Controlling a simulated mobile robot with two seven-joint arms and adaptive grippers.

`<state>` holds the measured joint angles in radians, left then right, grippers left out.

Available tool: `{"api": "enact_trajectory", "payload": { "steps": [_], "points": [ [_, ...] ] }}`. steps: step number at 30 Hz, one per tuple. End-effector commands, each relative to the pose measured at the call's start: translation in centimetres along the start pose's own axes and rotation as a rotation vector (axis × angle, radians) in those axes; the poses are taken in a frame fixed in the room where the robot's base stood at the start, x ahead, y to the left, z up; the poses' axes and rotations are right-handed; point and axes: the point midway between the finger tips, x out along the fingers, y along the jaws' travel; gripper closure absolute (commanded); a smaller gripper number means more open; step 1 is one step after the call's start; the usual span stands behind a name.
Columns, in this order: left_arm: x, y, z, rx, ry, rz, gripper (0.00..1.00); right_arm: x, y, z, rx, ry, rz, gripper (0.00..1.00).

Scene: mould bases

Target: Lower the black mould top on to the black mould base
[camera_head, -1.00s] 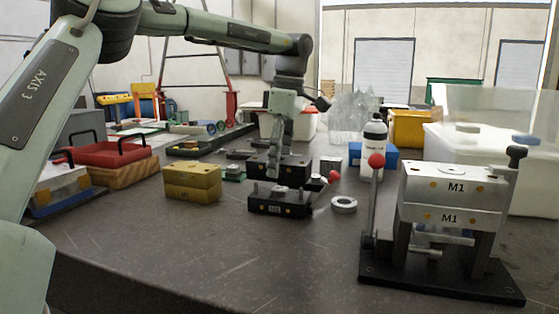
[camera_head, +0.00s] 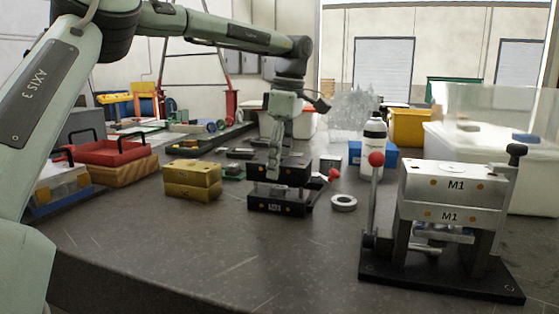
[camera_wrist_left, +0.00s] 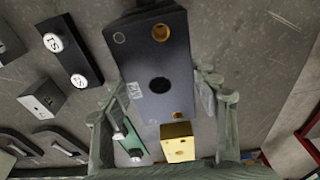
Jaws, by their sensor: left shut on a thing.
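My left gripper (camera_head: 273,168) is shut on the black mould top (camera_head: 295,172), one finger showing across its front face. The mould top is held roughly level just above the black mould base (camera_head: 290,209), which rests on the bench. A narrow gap with guide pins shows between them; exact alignment is hard to tell. In the left wrist view, the mould top (camera_wrist_left: 155,60) fills the middle between the gripper's fingers (camera_wrist_left: 160,100), with a dark central hole and brass-coloured bushings. It hides most of what lies below. My right gripper is not in view.
A yellow two-part mould (camera_head: 192,180) stands left of the base. A metal ring (camera_head: 344,202) and red-tipped part (camera_head: 333,175) lie close on the right. The M1 mould press (camera_head: 452,200) stands further right. The front bench is clear.

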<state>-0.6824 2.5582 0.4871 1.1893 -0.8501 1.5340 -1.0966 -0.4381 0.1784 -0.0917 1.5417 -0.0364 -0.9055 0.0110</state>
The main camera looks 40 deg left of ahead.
Motion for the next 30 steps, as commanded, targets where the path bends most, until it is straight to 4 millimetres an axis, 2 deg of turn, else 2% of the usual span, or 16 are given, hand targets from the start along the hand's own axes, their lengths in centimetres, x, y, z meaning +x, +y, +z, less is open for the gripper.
{"api": "enact_trajectory", "payload": {
  "steps": [30],
  "points": [
    [1.5,0.0,0.2,0.000,-0.001,0.003,1.00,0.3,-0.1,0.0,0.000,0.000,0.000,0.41]
  ]
}}
